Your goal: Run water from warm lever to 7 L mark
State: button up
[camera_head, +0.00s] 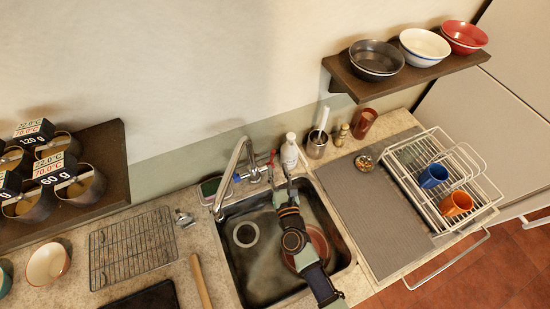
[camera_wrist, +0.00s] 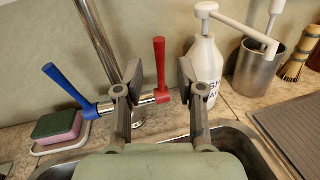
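The red lever (camera_wrist: 160,70) stands upright on the right side of the tap (camera_wrist: 138,105); it also shows in the head view (camera_head: 272,159). The blue lever (camera_wrist: 72,90) on the left side leans outward to the left. My gripper (camera_wrist: 160,76) is open, with its fingers apart on either side of the red lever in the wrist view; contact cannot be told. In the head view, my gripper (camera_head: 277,178) is at the sink's back edge beside the tap. The sink (camera_head: 262,262) is partly hidden by my arm. No litre mark or running water can be made out.
A white pump bottle (camera_wrist: 204,75) stands close right of my gripper, beside a metal utensil cup (camera_wrist: 258,72). A sponge (camera_wrist: 57,124) lies left of the tap. A reddish round dish (camera_head: 318,240) is in the sink. A dish rack (camera_head: 440,180) stands at right.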

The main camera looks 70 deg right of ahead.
aim_at(273, 154)
jog(key=x, duration=0.7)
jog(key=shift+w+d+r+b, duration=0.1)
jog(key=shift+w+d+b, duration=0.15)
jog(key=shift+d+b, duration=0.1)
grip_shut()
